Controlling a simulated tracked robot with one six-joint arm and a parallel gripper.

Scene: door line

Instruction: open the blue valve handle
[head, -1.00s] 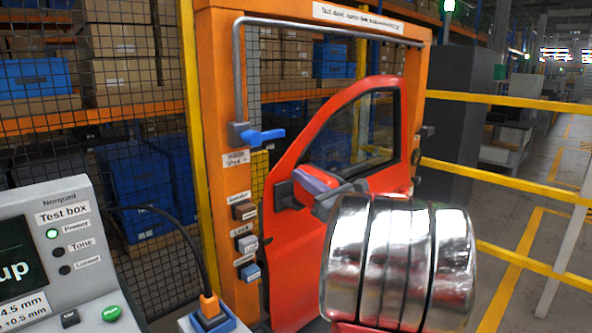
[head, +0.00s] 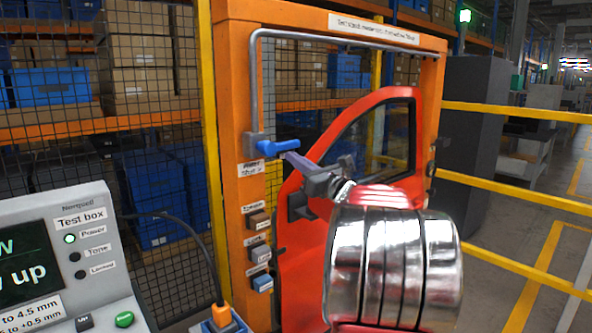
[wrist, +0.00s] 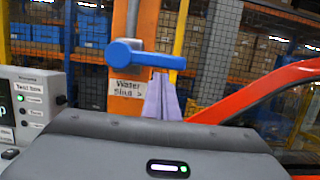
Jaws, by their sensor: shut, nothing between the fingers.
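The blue valve handle (head: 277,147) is on the orange frame's left post, above a small white water label. It points right, roughly level. In the wrist view the blue handle (wrist: 146,55) lies across the upper middle, its round hub at the left. My gripper (head: 290,157) is at the handle's right end, its purple-grey fingers closed together and empty. In the wrist view the fingertips (wrist: 161,76) are just below the lever's free end. I cannot tell whether they touch it.
A red car door (head: 300,240) hangs in the orange frame (head: 228,130), close behind my arm. A test box (head: 88,250) stands at the lower left. Labelled buttons (head: 259,252) run down the post below the valve. Yellow rails (head: 510,203) cross the right side.

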